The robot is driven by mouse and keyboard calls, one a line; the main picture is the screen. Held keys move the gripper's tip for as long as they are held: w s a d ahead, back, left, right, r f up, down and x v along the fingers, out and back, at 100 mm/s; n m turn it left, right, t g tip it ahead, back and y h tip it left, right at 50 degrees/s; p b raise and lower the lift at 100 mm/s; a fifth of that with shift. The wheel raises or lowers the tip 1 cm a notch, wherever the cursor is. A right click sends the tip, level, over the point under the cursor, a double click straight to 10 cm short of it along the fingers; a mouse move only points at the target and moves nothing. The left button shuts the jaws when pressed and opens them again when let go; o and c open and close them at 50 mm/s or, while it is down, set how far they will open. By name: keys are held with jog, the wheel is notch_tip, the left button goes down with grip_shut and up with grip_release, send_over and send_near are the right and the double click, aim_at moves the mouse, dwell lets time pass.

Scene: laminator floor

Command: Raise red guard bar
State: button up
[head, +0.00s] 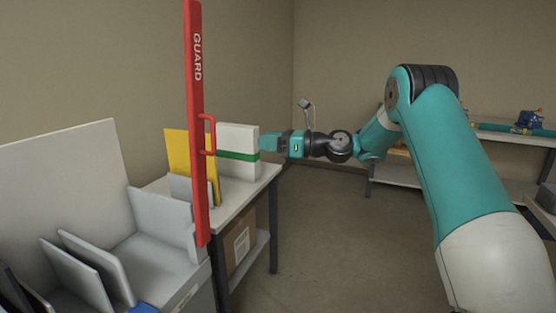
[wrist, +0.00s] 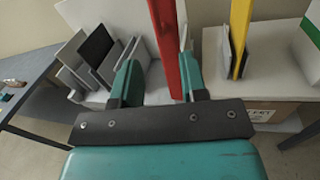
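The red guard bar (head: 195,120) stands upright in the head view, with the word GUARD near its top and a red loop handle (head: 209,135) on its right side. Its lower end meets the grey machine with upright plates. My gripper (head: 264,146) is to the right of the bar, pointing left, beside the green-striped white box. In the wrist view my gripper (wrist: 157,65) has its two teal fingers wide apart. The red bar (wrist: 167,40) shows between them, closer to the right finger. Nothing is seen held, and I cannot make out the handle in this view.
A white box with a green stripe (head: 238,165) and a yellow board (head: 178,150) stand on a table (head: 262,180) behind the bar. A cardboard box (head: 239,241) sits on its lower shelf. A bench (head: 400,176) stands at the back right. The middle floor is clear.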

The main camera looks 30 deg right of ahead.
jog(key=b+v, duration=0.2)
jog(key=b, duration=0.8)
jog(key=shift+s+d+f, duration=0.1)
jog(key=shift+s+f, duration=0.05)
jog(key=shift+s, duration=0.05)
